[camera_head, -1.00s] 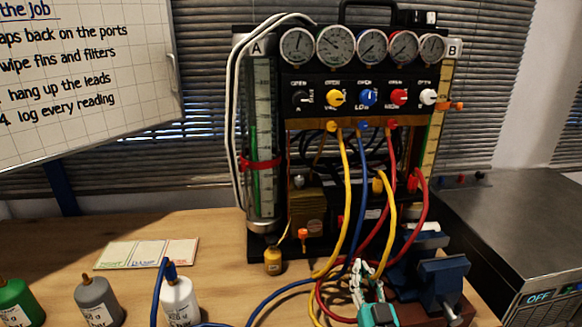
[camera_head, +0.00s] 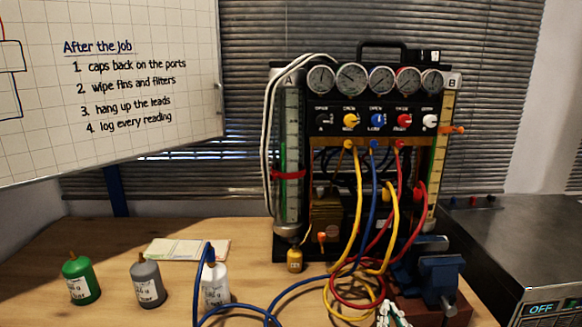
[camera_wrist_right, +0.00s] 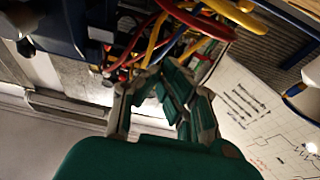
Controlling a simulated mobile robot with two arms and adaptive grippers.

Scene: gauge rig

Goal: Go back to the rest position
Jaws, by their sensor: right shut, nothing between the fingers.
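My right gripper (camera_head: 392,314) shows at the bottom edge of the head view, just left of the blue vise (camera_head: 440,278). Only its fingertips are in the picture there. In the right wrist view the right gripper (camera_wrist_right: 168,80) has its fingers together with nothing held. Yellow, red and blue hoses (camera_wrist_right: 190,22) show past the fingers. My left gripper does not show in either view.
The gauge rig (camera_head: 368,130) stands at the back of the table, its hoses looping down to the tabletop. Green (camera_head: 80,280), grey (camera_head: 148,284) and white (camera_head: 215,290) bottles stand at left. A grey box unit (camera_head: 515,235) is at right. A whiteboard (camera_head: 110,90) hangs upper left.

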